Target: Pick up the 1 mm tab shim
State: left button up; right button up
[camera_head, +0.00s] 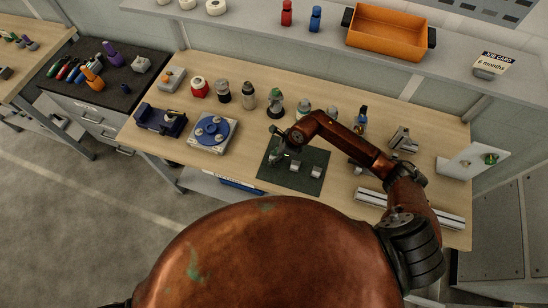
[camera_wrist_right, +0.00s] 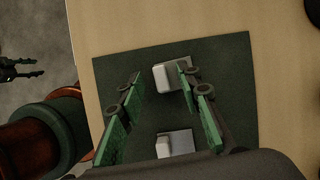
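Several small grey tab shims lie on a dark green mat (camera_head: 268,178). In the head view I make out a middle shim (camera_head: 295,165) and a right one (camera_head: 316,172); I cannot tell which is 1 mm. My right gripper (camera_head: 278,146) is over the mat's upper left part. In the right wrist view its green-padded fingers (camera_wrist_right: 159,75) are open and empty. One pale shim (camera_wrist_right: 168,79) shows between the fingertips, closer to the right finger; another shim (camera_wrist_right: 176,145) shows nearer the palm. My left gripper (camera_wrist_right: 24,69) appears open at the left edge, away from the mat.
A blue round fixture (camera_head: 212,131) and a dark blue holder (camera_head: 160,120) stand left on the wooden table. Several bottles stand behind the mat. A metal rail (camera_head: 440,216) lies at right. An orange bin (camera_head: 387,28) is on the shelf above.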

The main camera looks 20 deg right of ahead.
jog(key=shift+w+f, duration=0.1)
jog(key=shift+w, duration=0.05)
grip_shut()
pick_arm(q)
jog(key=shift+s, duration=0.45)
jog(key=shift+w, duration=0.2)
